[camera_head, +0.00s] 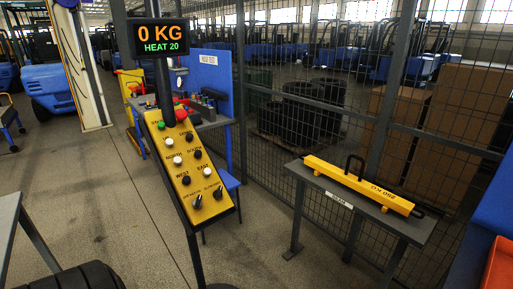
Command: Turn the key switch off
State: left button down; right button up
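A yellow control panel (187,172) stands tilted on a dark post, left of the middle. Near its bottom are two black rotary knobs, a left one (197,201) and a right one (218,192). Their labels are too small to read surely, so I cannot tell which is the key switch or how it is set. Above them are several black and white push buttons, a green button (161,126) and a red mushroom button (181,114). A display (159,38) above reads "0 KG" and "HEAT 20". Neither of my grippers is in view.
A yellow beam (358,185) with a black handle lies on a grey stand (333,197) at the right. A wire fence runs behind. A grey table (8,215) and a black tyre (75,277) are at lower left. Open floor lies left of the panel.

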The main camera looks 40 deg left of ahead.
aim_at(197, 203)
jog(key=u, duration=2.15)
jog(key=k, duration=1.1)
jog(key=z, duration=1.35)
jog(key=i, duration=0.5)
jog(key=u, duration=0.05)
